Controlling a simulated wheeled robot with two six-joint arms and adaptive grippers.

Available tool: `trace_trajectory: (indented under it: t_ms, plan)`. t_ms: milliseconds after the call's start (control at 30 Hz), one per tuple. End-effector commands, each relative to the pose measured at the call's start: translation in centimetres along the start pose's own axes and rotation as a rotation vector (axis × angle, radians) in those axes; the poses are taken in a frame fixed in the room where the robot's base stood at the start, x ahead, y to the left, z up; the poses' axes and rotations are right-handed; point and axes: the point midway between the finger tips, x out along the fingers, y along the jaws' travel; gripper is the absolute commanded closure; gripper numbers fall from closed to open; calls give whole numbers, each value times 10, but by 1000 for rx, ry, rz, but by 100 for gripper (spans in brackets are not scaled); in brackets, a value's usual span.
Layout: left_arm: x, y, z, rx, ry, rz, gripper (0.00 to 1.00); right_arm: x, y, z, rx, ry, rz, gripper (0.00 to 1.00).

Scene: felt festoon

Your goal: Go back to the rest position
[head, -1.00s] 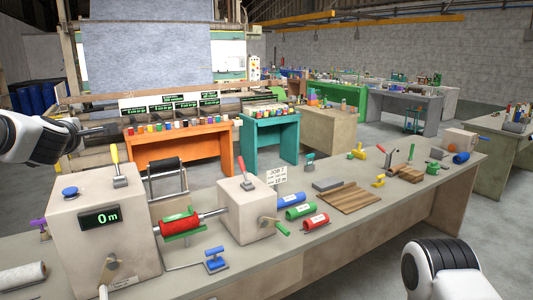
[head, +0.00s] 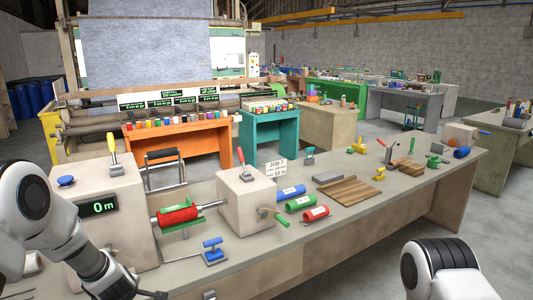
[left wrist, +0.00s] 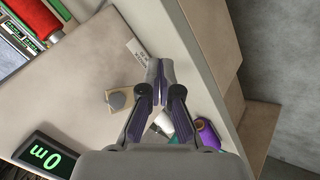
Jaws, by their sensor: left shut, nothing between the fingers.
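My left gripper (head: 152,294) is low at the left of the head view, in front of the beige counter box (head: 135,210). In the left wrist view my left gripper (left wrist: 160,72) has its fingertips together with nothing between them, above the bench edge. The counter box's display (head: 98,207) reads 0 m and also shows in the left wrist view (left wrist: 45,158). My right arm shows only a white link at the lower right of the head view; its gripper is out of the frame.
A red spool (head: 178,215) sits between the counter box and a second beige box (head: 246,203). Blue, green and red rolls, a wooden board (head: 350,190) and several tools lie along the bench. A purple item (left wrist: 207,133) lies near the bench edge.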

Motion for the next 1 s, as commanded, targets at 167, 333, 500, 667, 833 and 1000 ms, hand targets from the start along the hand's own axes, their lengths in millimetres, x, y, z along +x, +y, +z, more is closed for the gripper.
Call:
trace_trajectory:
  t_ms: [167,333,500,667,833,1000]
  plan:
    - [26,-155,68,302,-107,-215,100,15,0,0,0,0,0,100]
    - [1,-300,118,652,-292,-384,100,25,0,0,0,0,0,100]
    - [-70,-406,151,1044,-573,-440,100,30,0,0,0,0,0,100]
    - [-107,-414,165,1350,-738,-273,100,28,0,0,0,0,0,100]
    - [-105,-413,164,1379,-737,-261,100,28,0,0,0,0,0,100]
    - [-105,-412,164,1376,-736,-263,100,28,0,0,0,0,0,100]
